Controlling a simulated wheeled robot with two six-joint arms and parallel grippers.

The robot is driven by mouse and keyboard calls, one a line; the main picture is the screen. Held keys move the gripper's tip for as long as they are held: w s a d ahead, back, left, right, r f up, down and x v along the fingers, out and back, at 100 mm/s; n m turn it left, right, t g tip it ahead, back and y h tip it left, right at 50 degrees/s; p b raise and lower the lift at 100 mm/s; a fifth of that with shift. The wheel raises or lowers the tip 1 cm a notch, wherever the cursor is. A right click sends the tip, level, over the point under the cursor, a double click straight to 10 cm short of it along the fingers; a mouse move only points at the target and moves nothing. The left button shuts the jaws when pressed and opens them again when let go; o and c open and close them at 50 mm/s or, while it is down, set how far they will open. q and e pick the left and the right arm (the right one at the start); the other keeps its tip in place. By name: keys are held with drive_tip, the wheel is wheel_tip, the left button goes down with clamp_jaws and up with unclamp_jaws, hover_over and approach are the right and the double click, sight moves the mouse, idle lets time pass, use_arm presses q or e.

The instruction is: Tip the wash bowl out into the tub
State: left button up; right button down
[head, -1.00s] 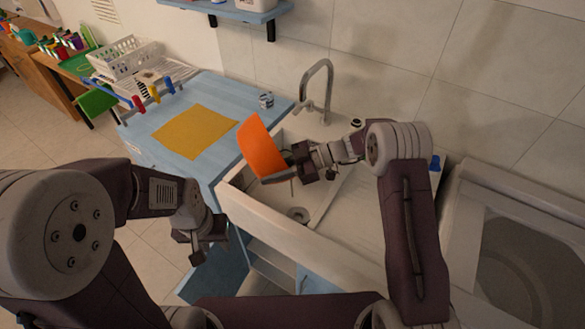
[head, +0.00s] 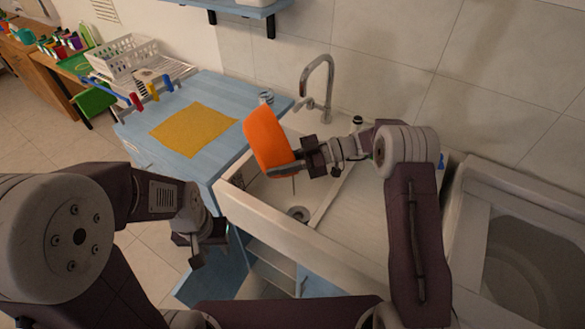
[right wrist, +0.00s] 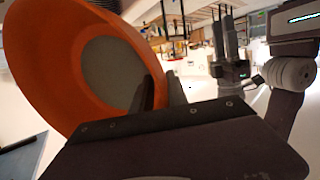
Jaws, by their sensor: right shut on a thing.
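The orange wash bowl (head: 265,138) is tipped steeply on its side above the white sink tub (head: 262,217). My right gripper (head: 298,167) is shut on its rim. In the right wrist view the bowl (right wrist: 38,70) fills the upper left and shows a grey disc in its middle; I cannot tell if that is water or the bowl's own surface. A thin dark line hangs below the bowl in the head view. My left gripper (head: 190,242) is empty, low in front of the counter and apart from the bowl; its opening is unclear.
A tap (head: 318,85) rises behind the tub. The blue counter (head: 215,90) to the left holds a yellow cloth (head: 193,128), a dish rack and a small jar. A ribbed draining surface (head: 350,215) lies right of the basin. A second large basin (head: 520,265) stands far right.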

sight(236, 200)
drive_tip(key=shift+w+d+r+y+b, duration=0.25)
drive_tip(key=shift+d+y+b, duration=0.2)
drive_tip(key=shift+b, duration=0.35)
